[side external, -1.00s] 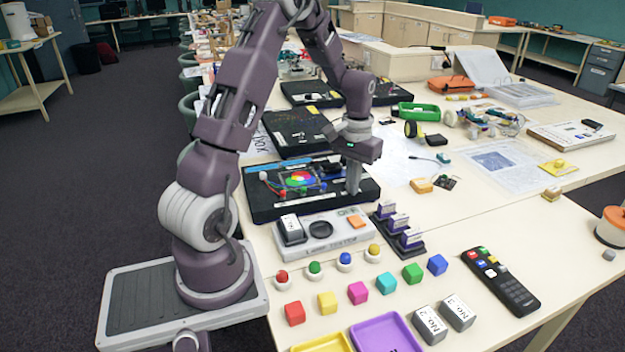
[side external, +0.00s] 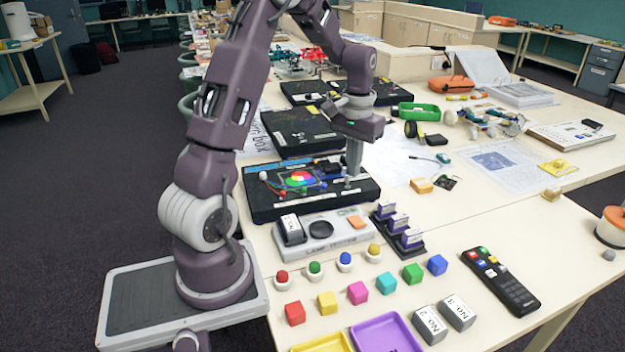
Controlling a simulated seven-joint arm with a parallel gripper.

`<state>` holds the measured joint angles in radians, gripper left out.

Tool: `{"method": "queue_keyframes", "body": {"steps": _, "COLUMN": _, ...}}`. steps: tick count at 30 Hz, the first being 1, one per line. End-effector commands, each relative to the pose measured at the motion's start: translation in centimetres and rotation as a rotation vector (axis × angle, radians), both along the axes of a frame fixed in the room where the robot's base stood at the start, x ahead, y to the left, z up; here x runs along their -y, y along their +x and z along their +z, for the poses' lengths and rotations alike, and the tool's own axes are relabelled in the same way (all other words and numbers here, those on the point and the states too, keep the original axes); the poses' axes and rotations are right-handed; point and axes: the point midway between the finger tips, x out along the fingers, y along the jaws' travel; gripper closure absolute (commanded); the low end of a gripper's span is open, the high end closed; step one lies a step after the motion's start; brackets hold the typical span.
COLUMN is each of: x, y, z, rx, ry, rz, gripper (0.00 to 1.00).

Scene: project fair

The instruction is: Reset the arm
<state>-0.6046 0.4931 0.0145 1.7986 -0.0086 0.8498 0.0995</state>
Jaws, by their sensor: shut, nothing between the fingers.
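My gripper (side external: 352,174) is shut and empty. It points down over the right part of a black case (side external: 268,211) that carries a colour disc (side external: 300,179) and several small coloured balls. The fingertips are at or just above the case's top face; I cannot tell whether they touch it. My arm reaches out from its base at the left and bends down over the table.
In front of the case stand a grey lamp-centre box (side external: 345,238) and a dark rack (side external: 413,250) of purple-and-white blocks. Coloured cubes, ball knobs, a remote (side external: 500,280) and a purple tray (side external: 385,335) lie nearer. More black cases (side external: 300,130) stand behind.

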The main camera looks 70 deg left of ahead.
Motion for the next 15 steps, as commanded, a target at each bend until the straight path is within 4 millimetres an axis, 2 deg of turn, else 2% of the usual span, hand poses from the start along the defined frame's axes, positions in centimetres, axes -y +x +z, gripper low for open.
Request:
{"method": "queue_keyframes", "body": {"steps": 6, "x": 0.1, "y": 0.0, "z": 1.8, "rx": 0.002, "ry": 0.001, "rz": 0.000, "gripper": 1.00}}
{"method": "queue_keyframes", "body": {"steps": 15, "x": 0.2, "y": 0.0, "z": 2.0, "rx": 0.000, "ry": 0.000, "rz": 0.000, "gripper": 1.00}}
